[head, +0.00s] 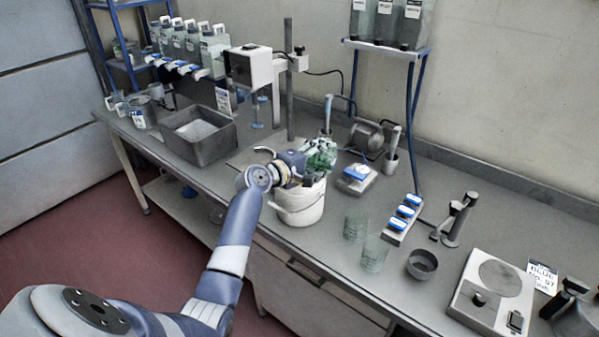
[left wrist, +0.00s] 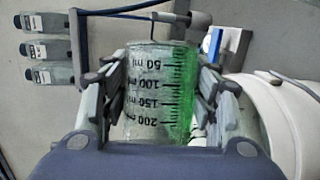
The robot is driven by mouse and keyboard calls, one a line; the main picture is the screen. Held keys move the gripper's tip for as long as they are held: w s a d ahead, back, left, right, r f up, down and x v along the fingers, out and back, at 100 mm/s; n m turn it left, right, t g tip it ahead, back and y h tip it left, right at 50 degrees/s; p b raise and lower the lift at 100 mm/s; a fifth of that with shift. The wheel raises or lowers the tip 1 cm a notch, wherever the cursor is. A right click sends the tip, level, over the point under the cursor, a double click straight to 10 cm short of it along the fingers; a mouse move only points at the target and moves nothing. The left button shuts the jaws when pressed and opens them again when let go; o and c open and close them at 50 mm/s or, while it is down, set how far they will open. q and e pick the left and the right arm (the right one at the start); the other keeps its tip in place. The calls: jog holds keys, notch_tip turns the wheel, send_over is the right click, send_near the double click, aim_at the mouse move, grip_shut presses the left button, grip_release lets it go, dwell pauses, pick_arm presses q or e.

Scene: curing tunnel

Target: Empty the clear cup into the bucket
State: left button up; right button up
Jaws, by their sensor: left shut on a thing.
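My left gripper (head: 312,162) is shut on the clear cup (head: 324,152), just above and behind the white bucket (head: 302,208) on the bench. In the left wrist view the cup (left wrist: 150,95) sits between both fingers of the gripper (left wrist: 160,90), with black millilitre marks on its wall. Green stuff lies along its right side, the side toward the bucket (left wrist: 290,120), so the cup looks tipped well over. The bucket's inside is hidden, so I cannot tell whether anything is in it. My right gripper is not in view.
Two other clear cups (head: 374,253) and a dark bowl (head: 422,264) stand right of the bucket. A blue-topped device (head: 359,177) and a strip of blue switches (head: 404,217) are behind them. A grey tub (head: 205,145) and a stand (head: 289,80) are at left.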

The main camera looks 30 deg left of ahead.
pick_arm(q)
jog(key=shift+a+f+n+t+b, duration=0.35)
jog(key=shift+n+b, duration=0.25)
jog(key=shift+b, duration=0.25)
dwell(0.3)
jog(key=shift+s+a+r+n+t+h+b, duration=0.1)
jog(key=shift+a+r+n+t+h+b, duration=0.2)
jog(key=shift+n+h, duration=0.3)
dwell(0.8)
jog(key=shift+a+n, duration=0.1)
jog(key=shift+n, duration=0.3)
jog(key=shift+s+a+r+n+t+b, duration=0.1)
jog(key=shift+a+r+n+t+b, duration=0.15)
jog(key=shift+n+b, duration=0.25)
jog(key=shift+s+a+r+n+t+b, duration=0.1)
jog(key=shift+a+n+t+b, duration=0.25)
jog(key=shift+n, duration=0.25)
jog(key=n, duration=0.1)
jog(key=a+n+t+b, duration=0.1)
jog(key=n, duration=0.1)
jog(key=a+n+t+b, duration=0.1)
jog(key=shift+s+a+r+n, duration=0.1)
jog(key=shift+s+r+n, duration=0.05)
jog(key=shift+r+n, duration=0.15)
dwell(0.3)
